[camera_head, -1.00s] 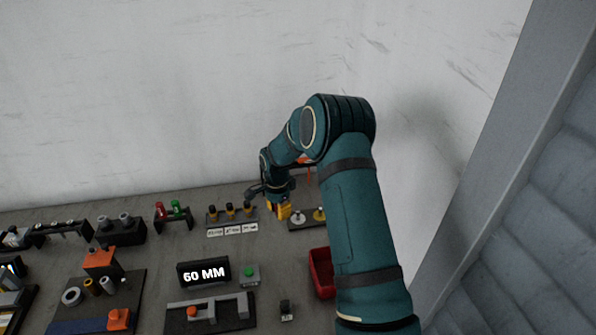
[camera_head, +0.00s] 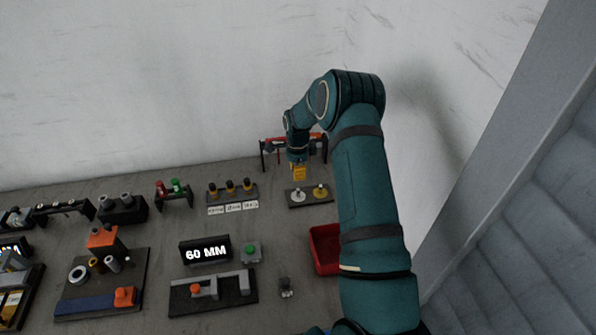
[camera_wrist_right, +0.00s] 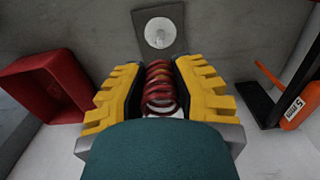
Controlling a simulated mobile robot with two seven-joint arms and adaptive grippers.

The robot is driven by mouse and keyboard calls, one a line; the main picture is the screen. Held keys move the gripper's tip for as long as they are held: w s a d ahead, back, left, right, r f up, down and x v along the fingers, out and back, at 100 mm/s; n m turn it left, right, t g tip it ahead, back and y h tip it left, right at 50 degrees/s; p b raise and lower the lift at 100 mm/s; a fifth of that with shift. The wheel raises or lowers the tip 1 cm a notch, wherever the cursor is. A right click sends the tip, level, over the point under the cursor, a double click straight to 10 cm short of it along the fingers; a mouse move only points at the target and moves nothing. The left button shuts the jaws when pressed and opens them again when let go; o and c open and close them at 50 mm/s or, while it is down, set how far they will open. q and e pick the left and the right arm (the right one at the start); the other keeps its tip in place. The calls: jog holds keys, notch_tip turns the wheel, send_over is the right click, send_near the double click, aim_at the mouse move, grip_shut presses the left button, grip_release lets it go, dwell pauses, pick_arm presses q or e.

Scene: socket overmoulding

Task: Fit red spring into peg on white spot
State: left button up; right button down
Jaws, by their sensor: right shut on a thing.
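The red spring (camera_wrist_right: 160,88) is clamped between the yellow fingers of my right gripper (camera_wrist_right: 160,90) in the right wrist view. The white spot (camera_wrist_right: 158,33) with its peg is on a grey plate ahead of the spring, apart from it. In the head view my right gripper (camera_head: 299,173) is above and slightly behind the white spot (camera_head: 298,195), at the left of the dark plate (camera_head: 309,203). A yellow spot (camera_head: 320,191) with a peg is at its right. The spring cannot be made out in the head view. My left gripper is not in view.
A red bin (camera_head: 322,250) stands in front of the plate, beside my right arm. A black rack with red parts (camera_head: 263,152) stands behind my gripper. Several black-and-yellow pegs (camera_head: 231,187) stand to the left. A stand with red and green parts (camera_head: 174,192) is further left.

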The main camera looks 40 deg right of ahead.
aim_at(298, 190)
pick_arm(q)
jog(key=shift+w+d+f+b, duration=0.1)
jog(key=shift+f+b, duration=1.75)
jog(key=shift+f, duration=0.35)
pick_arm(e)
jog(key=shift+f, duration=2.8)
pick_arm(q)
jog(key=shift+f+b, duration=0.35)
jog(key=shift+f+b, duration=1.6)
pick_arm(e)
jog(key=shift+f, duration=2.3)
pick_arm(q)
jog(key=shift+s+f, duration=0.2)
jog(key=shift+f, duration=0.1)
pick_arm(e)
jog(key=shift+s+a+f, duration=0.1)
jog(key=shift+f, duration=0.2)
jog(key=c, duration=0.8)
grip_release()
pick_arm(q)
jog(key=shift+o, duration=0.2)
